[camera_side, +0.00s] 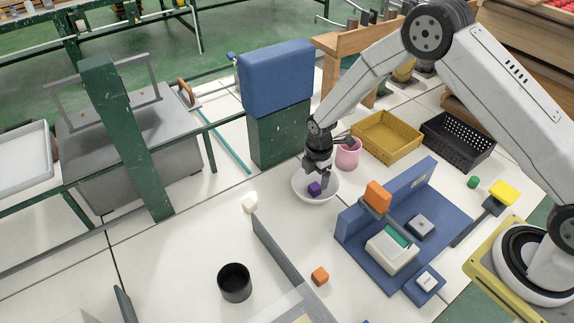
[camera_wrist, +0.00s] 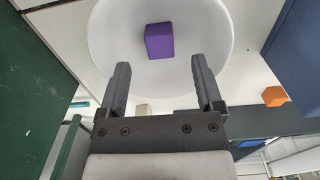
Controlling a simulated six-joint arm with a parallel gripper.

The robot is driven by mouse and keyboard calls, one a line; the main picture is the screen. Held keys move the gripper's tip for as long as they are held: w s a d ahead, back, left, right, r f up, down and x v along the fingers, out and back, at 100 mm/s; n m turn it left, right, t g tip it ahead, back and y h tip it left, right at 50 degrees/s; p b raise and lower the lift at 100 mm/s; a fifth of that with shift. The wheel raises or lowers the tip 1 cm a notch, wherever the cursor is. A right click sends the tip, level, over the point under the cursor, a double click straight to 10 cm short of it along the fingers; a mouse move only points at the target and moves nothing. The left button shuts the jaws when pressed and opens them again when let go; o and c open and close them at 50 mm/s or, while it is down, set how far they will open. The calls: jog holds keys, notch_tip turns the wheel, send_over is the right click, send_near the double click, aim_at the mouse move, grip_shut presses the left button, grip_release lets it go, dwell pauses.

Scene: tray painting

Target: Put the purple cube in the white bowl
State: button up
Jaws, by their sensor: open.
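The purple cube (camera_side: 314,188) lies inside the white bowl (camera_side: 328,199), which stands on the pale table. In the wrist view the cube (camera_wrist: 159,40) rests on the bottom of the bowl (camera_wrist: 110,35), apart from both fingers. My gripper (camera_wrist: 160,78) is open and empty, with its fingertips over the bowl's near part. In the side view my gripper (camera_side: 317,172) is at the bowl, close above the cube. Its fingertips are hard to make out there.
A pink cup (camera_side: 347,157) stands right behind the bowl. A yellow crate (camera_side: 387,137) and a black crate (camera_side: 458,140) are at the back right. A blue fixture (camera_side: 370,245) is to the right. A black cup (camera_side: 234,284) and an orange cube (camera_side: 320,275) stand in front.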

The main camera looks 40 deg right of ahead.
aim_at(316, 186)
notch_tip(316, 186, up, 5)
jog(key=shift+r, duration=0.1)
dwell(0.3)
dwell(0.4)
jog(key=s+d+r+m+t, duration=0.1)
jog(key=s+d+r+m, duration=0.1)
jog(key=s+r+m, duration=0.5)
jog(key=s+d+r+m+t, duration=0.1)
jog(key=s+d+r+m, duration=0.2)
jog(key=s+r+m, duration=0.4)
jog(key=s+m, duration=0.4)
jog(key=s, duration=0.2)
jog(key=shift+t, duration=0.3)
